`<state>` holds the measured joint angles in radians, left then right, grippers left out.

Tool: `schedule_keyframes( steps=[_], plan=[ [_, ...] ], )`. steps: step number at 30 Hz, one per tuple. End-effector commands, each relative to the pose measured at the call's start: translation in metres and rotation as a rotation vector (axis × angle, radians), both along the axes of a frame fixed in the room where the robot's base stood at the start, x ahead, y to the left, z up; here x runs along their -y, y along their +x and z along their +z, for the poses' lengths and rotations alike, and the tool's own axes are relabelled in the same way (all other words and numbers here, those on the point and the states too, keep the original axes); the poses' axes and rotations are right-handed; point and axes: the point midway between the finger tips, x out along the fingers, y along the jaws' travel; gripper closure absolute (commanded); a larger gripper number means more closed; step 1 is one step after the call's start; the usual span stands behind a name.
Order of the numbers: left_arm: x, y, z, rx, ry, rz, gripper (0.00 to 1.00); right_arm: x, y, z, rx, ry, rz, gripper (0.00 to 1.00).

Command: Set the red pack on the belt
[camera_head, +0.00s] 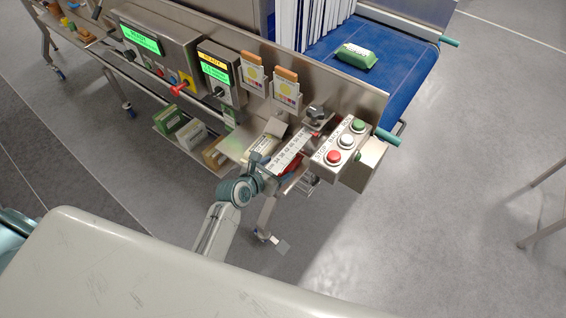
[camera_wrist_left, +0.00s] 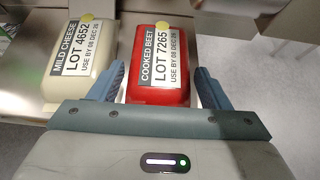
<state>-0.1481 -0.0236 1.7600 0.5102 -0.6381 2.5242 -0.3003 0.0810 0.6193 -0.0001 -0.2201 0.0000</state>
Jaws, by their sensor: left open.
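The red pack (camera_wrist_left: 157,90), labelled Cooked Beet, Lot 7265, lies flat with its label up in the left wrist view. My left gripper (camera_wrist_left: 158,82) is open, with one finger on each side of the pack's near part; I cannot tell whether they touch it. In the head view my left gripper (camera_head: 264,172) is at the near edge of the steel shelf, and the red pack (camera_head: 292,167) is partly hidden there by its white label and the gripper. The blue belt (camera_head: 398,66) is at the upper right. My right gripper is not in view.
A cream Mild Cheese pack (camera_wrist_left: 85,60) lies left of the red one. A button box (camera_head: 339,150) stands to the right of the shelf. A green pack (camera_head: 356,56) lies on the belt near strip curtains (camera_head: 310,22). The belt around it is clear.

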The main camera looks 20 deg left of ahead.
Motion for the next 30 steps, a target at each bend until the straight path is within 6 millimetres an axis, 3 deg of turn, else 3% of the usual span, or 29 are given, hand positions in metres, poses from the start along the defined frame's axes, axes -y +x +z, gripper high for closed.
schedule_keyframes(
  steps=[6, 14, 21, 23, 30],
  plan=[
    [0.007, 0.019, -0.01, -0.002, -0.002, 0.0, 0.29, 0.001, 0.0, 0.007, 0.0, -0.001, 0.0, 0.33],
    [0.007, 0.02, -0.012, 0.0, 0.0, 0.0, 0.29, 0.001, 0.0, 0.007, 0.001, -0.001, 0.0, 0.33],
    [0.007, 0.02, -0.012, 0.0, 0.0, 0.0, 0.74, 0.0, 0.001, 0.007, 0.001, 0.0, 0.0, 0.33],
    [0.007, 0.021, -0.011, 0.002, 0.0, 0.001, 0.81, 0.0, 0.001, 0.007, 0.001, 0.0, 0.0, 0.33],
    [0.007, 0.021, -0.01, 0.002, 0.0, 0.0, 0.81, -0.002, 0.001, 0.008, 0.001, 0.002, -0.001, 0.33]
  ],
)
